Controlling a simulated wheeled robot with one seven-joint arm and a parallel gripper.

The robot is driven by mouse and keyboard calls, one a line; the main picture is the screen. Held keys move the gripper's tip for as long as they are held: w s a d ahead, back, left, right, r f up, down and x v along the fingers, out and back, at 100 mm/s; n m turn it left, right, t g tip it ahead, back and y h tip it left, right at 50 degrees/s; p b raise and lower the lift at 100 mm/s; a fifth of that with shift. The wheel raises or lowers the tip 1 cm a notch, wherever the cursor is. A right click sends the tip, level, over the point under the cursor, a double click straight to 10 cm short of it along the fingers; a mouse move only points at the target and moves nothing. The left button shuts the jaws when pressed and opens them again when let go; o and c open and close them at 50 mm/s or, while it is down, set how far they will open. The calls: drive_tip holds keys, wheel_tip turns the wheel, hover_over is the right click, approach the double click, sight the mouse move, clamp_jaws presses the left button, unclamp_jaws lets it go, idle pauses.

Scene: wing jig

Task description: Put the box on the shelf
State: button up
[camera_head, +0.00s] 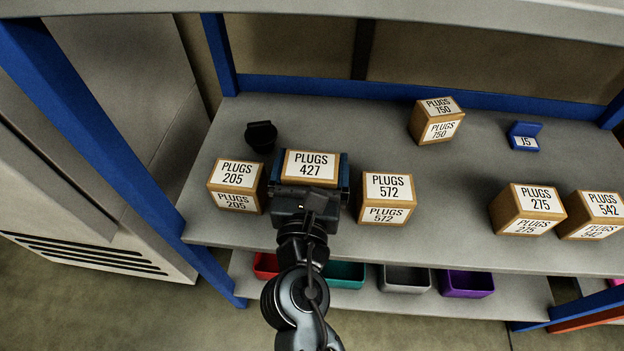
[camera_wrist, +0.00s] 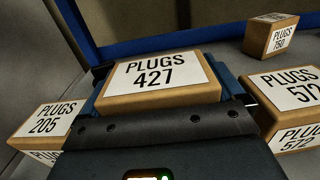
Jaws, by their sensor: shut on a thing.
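The box labelled PLUGS 427 (camera_head: 310,166) is between the jaws of my gripper (camera_head: 309,178), over the grey shelf (camera_head: 300,115) near its front edge. The box also shows in the wrist view (camera_wrist: 158,85), with its label facing up and a jaw on each side. My gripper is shut on it. Whether the box's underside touches the shelf is hidden by the box and gripper. PLUGS 205 (camera_head: 236,185) stands to its left and PLUGS 572 (camera_head: 387,197) to its right, each with a small gap.
A black object (camera_head: 261,136) stands behind, to the left. PLUGS 750 (camera_head: 438,120), a blue holder marked 15 (camera_head: 524,136), PLUGS 275 (camera_head: 527,209) and PLUGS 542 (camera_head: 594,213) stand farther right. Blue posts (camera_head: 90,120) flank the shelf. Coloured bins (camera_head: 466,284) sit below.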

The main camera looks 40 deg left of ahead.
drive_tip(key=shift+f+b, duration=0.75)
drive_tip(key=shift+f, duration=0.8)
drive_tip(key=shift+f, duration=0.15)
drive_tip(key=o, duration=0.8)
drive_tip(key=shift+s+d, duration=0.1)
drive_tip(key=shift+s, duration=0.05)
drive_tip(key=p+v, duration=0.1)
drive_tip(key=v, duration=1)
drive_tip(key=shift+s, duration=0.35)
drive_tip(key=shift+d, duration=0.1)
